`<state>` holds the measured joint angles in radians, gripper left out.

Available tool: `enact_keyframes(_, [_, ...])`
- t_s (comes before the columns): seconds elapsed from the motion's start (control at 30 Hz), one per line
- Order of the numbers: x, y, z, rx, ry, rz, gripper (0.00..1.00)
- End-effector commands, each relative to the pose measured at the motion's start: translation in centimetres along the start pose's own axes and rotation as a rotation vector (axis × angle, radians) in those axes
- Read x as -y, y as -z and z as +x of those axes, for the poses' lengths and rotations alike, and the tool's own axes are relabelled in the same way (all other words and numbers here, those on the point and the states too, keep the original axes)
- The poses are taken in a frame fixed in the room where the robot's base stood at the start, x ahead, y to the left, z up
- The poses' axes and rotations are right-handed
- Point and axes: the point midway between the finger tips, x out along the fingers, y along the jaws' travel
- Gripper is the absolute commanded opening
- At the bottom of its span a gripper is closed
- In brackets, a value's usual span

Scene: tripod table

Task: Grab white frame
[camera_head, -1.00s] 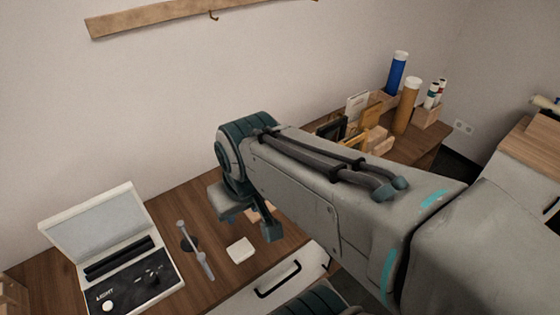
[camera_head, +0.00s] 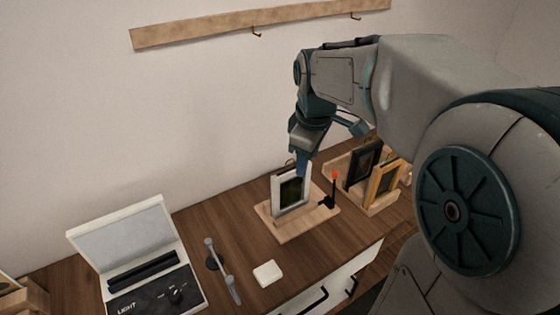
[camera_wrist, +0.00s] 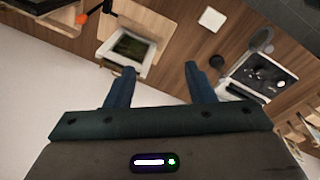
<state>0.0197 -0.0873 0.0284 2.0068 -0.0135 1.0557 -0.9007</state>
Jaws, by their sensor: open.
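The white frame (camera_head: 277,198) stands upright on a small wooden base on the table, with a dark picture inside. It also shows in the wrist view (camera_wrist: 106,49), left of centre. My gripper (camera_head: 301,165) is open above and close to the frame's top right in the head view, and one finger overlaps the frame there. In the wrist view my gripper's two blue fingers (camera_wrist: 159,68) are spread, with bare table between them. The left finger is near the frame's lower edge. I cannot tell whether it touches.
A black tool with an orange tip (camera_head: 334,186) stands right beside the frame on the wooden base (camera_head: 322,217). Dark and yellow frames (camera_head: 384,180) stand further right.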

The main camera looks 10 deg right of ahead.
Motion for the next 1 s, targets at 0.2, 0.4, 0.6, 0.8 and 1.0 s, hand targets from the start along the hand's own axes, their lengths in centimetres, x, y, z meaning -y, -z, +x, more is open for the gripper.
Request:
enact_keyframes(0.2, [-5.7,4.3,2.8,0.029,0.065,-0.416,0.49])
enact_keyframes(0.4, [-9.8,7.4,6.1,0.028,0.127,-0.768,0.49])
enact_keyframes(0.6, [-12.0,9.0,8.5,0.015,0.165,-0.986,0.49])
enact_keyframes(0.8, [-12.4,9.3,10.2,0.01,0.178,-1.051,0.49])
enact_keyframes(1.0, [-11.8,9.0,13.9,0.01,0.181,-1.052,0.49])
